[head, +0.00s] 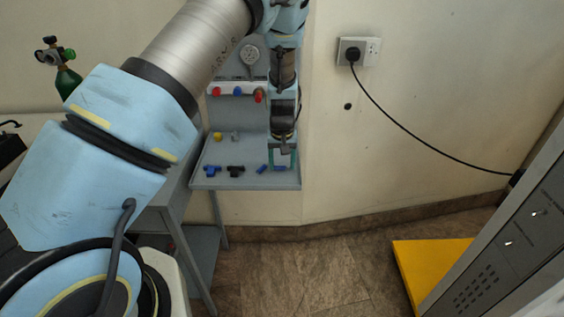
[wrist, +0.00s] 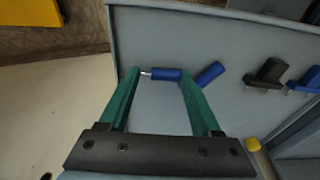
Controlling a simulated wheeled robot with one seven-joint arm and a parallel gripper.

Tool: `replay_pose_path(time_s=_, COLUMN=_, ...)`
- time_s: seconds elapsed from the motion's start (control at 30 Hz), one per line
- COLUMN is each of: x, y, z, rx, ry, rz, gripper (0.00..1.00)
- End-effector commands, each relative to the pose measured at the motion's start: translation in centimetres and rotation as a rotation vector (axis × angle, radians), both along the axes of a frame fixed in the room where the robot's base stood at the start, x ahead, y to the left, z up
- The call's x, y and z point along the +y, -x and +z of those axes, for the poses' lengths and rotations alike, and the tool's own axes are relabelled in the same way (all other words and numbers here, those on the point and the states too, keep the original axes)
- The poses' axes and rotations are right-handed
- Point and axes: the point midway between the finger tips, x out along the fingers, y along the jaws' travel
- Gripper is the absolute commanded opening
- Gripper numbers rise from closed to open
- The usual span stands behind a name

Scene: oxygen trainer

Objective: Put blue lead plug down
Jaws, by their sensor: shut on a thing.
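My gripper (wrist: 160,73) has green fingers and is shut on a blue lead plug (wrist: 165,75) with a bright metal tip. The plug lies lengthwise across the gap between the fingertips. In the head view my gripper (head: 283,158) is low over the right part of the grey shelf (head: 245,184), and the held plug (head: 280,169) shows at its fingertips. I cannot tell whether the plug touches the shelf. A second blue plug (wrist: 210,73) lies at an angle just beside the finger on the right in the wrist view; the head view shows it too (head: 262,169).
A black tee-shaped piece (head: 236,170) and another blue piece (head: 212,170) lie farther left on the shelf. A yellow piece (head: 217,137) is behind them. A panel with a gauge (head: 250,55) and coloured caps (head: 237,91) stands at the back.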

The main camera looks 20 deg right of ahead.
Motion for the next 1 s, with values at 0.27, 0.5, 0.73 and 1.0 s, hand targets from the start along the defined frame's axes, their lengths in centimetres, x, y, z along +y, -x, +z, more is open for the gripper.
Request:
replay_pose_path(time_s=0.27, x=0.0, y=0.0, z=-0.3, rx=0.0, ry=0.0, rz=0.0, gripper=0.75)
replay_pose_path(time_s=0.5, x=0.0, y=0.0, z=-0.3, rx=0.001, ry=0.0, rz=0.0, gripper=0.77)
replay_pose_path(time_s=0.73, x=0.0, y=0.2, z=1.2, rx=-0.001, ry=0.002, rz=-0.001, gripper=0.77)
replay_pose_path(time_s=1.0, x=0.3, y=0.9, z=6.4, rx=-0.002, ry=0.004, rz=-0.002, gripper=0.77)
